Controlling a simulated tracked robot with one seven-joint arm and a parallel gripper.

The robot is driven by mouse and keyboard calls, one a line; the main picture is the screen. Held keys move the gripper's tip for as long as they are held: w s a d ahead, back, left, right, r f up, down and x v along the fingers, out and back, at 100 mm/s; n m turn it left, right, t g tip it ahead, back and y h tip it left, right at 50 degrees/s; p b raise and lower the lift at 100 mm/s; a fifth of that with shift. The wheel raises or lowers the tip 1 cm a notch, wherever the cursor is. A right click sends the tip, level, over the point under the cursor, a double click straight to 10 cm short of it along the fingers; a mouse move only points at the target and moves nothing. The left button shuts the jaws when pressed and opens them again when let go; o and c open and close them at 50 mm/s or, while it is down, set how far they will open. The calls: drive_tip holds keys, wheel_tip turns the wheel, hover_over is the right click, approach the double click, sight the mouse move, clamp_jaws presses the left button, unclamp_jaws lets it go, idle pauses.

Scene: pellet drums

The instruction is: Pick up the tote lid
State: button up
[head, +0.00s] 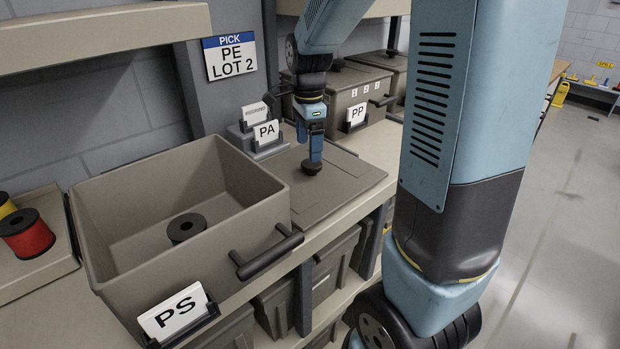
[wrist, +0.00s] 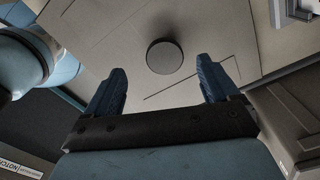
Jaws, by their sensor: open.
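The tote lid (head: 345,185) is a flat grey-brown panel with a round dark knob (head: 312,167). It lies on the shelf beside the open PS tote (head: 180,275). The lid (wrist: 110,45) fills much of the wrist view, with its knob (wrist: 164,57) near the middle, ahead of the fingertips. My gripper (head: 314,156) points down just above the knob in the head view. In the wrist view, my gripper (wrist: 163,75) has its two blue fingers spread wide, with nothing between them. I cannot tell the exact height of the fingertips relative to the knob.
A dark spool (head: 187,228) lies inside the PS tote. The PA sign (head: 266,133) stands behind the lid. The lidded PP tote (head: 345,95) stands farther back. Red and yellow spools (head: 27,232) sit at the far left. An upper shelf (head: 100,35) overhangs at left.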

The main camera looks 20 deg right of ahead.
sight(312, 172)
drive_tip(key=f, duration=0.2)
drive_tip(key=d+f, duration=0.1)
drive_tip(key=f, duration=0.2)
drive_tip(key=shift+w, duration=0.2)
drive_tip(key=shift+f, duration=0.6)
clamp_jaws()
idle(0.3)
